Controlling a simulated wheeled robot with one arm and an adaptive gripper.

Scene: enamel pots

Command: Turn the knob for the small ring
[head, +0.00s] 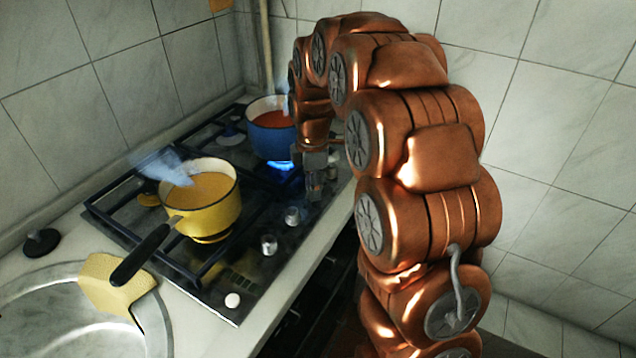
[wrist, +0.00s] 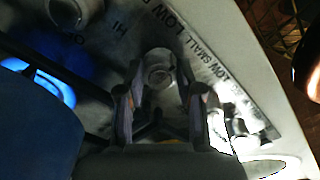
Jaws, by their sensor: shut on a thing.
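The hob (head: 240,272) has a row of round silvery knobs along its front edge. My gripper (head: 314,187) reaches down at the far end of this row. In the wrist view my gripper (wrist: 161,100) has a finger on each side of a silvery knob (wrist: 158,68) and is shut on it. Printed words, among them HI, LOW and SMALL, curve beside the knobs. Other knobs show nearer in the head view, one (head: 292,215) close to my gripper and another (head: 269,245) farther along. I cannot read which ring the held knob serves.
A blue pot (head: 270,140) with red contents stands over a blue flame (head: 281,166) at the back, close to my arm. A yellow pot (head: 205,215) stands nearer, its black handle reaching over a sink (head: 60,315). A tiled wall is behind.

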